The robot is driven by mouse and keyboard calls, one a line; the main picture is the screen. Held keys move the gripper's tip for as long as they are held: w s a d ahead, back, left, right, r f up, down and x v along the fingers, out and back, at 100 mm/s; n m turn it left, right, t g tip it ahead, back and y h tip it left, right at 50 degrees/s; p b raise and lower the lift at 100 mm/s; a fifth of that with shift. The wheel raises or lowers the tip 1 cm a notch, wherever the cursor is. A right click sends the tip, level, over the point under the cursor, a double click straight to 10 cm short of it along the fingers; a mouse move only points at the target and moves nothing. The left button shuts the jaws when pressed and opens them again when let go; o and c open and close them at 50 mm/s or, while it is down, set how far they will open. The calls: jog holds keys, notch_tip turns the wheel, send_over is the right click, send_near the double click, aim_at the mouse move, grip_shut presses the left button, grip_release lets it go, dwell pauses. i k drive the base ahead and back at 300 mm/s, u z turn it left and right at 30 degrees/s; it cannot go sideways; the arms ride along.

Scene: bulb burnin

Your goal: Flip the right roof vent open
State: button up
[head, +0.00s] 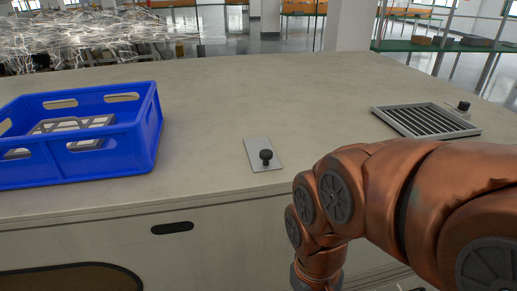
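The right roof vent (418,121) is a grey louvred grille in a light frame, lying flat on the pale top at the right in the head view. Dark gaps show between its slats. A black knob (463,106) stands on a small plate at its far right side. My copper-coloured arm (345,195) reaches in from the right, nearer to me than the vent, and bends down past the front edge. My gripper is not in view; the arm's lower end runs out at the bottom of the picture.
A blue crate (150,135) with a grey slatted piece inside stands at the left. A small metal plate (255,146) with a black knob (266,156) lies near the front edge at the middle. The top between plate and vent is clear. A pillar stands behind.

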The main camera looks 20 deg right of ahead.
aim_at(262, 155)
jog(key=k, duration=1.35)
jog(key=u, duration=0.4)
jog(key=i, duration=0.9)
jog(key=u, duration=0.15)
